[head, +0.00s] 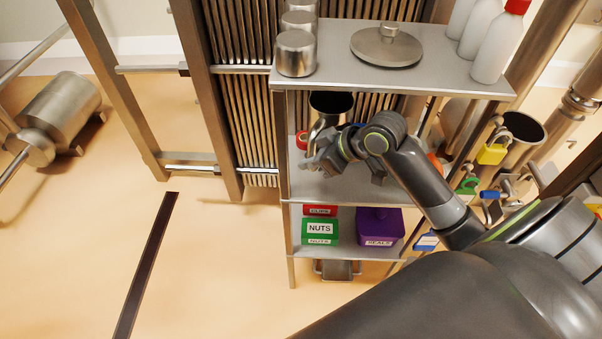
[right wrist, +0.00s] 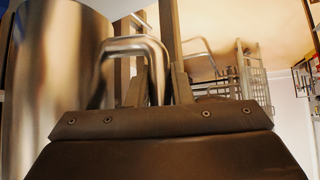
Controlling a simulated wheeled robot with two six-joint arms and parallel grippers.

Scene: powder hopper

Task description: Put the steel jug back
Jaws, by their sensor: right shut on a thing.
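The steel jug (head: 331,104) is at the middle level of the shelf unit, with its dark open mouth facing up. In the right wrist view its shiny body (right wrist: 55,80) fills the left side, and its bent handle (right wrist: 138,46) runs between my fingers. My right gripper (head: 318,163) is shut on the handle; it also shows in the wrist view (right wrist: 157,85). My forearm and wrist hide part of the middle shelf (head: 345,188). I cannot tell whether the jug's base touches it. My left gripper is not in view.
The top shelf (head: 340,78) above carries steel canisters (head: 296,53), a round lid (head: 386,46) and white bottles (head: 497,45). A red object (head: 302,140) is beside the jug. Below are a green NUTS bin (head: 320,230) and a purple SEALS bin (head: 379,226). Padlocks (head: 492,153) hang at right.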

